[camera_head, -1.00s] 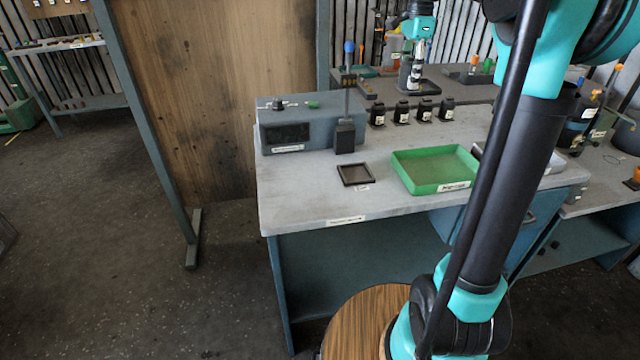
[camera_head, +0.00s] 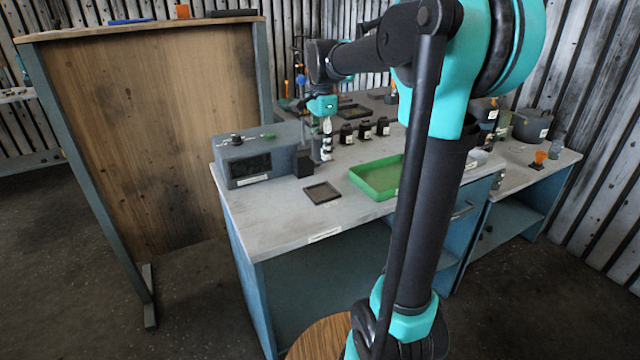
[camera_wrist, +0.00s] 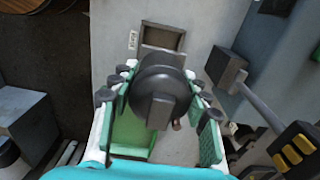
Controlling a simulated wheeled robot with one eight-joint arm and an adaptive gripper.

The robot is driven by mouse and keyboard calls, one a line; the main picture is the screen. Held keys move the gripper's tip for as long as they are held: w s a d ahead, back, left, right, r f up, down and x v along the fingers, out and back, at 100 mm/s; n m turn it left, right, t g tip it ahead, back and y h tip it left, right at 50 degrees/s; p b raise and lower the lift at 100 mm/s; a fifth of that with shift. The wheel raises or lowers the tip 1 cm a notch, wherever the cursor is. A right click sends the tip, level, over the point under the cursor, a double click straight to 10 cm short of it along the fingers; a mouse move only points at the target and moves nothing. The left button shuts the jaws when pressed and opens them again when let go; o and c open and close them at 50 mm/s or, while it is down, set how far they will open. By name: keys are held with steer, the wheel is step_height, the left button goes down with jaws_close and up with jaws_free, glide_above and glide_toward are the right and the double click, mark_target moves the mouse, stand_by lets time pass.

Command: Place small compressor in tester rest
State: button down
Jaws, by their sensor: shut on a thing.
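The small compressor (camera_wrist: 158,92), a dark rounded body, is between the fingers of my gripper (camera_wrist: 160,100) in the wrist view. My gripper is shut on it and hides part of it. In the head view my gripper (camera_head: 326,150) is above the bench, just right of the grey tester box (camera_head: 245,160); the compressor is too small to make out there. The tester rest appears to be the shallow dark square tray (camera_head: 322,192) on the bench in front of the tester. In the wrist view this tray (camera_wrist: 163,37) is empty, beyond the compressor and apart from it.
A dark block (camera_head: 304,163) with an upright post stands by the tester; in the wrist view this block (camera_wrist: 227,68) is right of my gripper. A green tray (camera_head: 378,180) lies to the right. Several small black bottles (camera_head: 364,130) stand behind. The bench front is clear.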

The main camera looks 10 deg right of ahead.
step_height(320, 180, down, 12)
steer(key=shift+r, duration=0.1)
stand_by(0.4)
steer(key=shift+f, duration=0.2)
steer(key=c, duration=0.8)
jaws_free()
steer(key=shift+o, duration=0.2)
steer(key=shift+r, duration=0.1)
step_height(320, 180, up, 12)
steer(key=shift+r, duration=0.1)
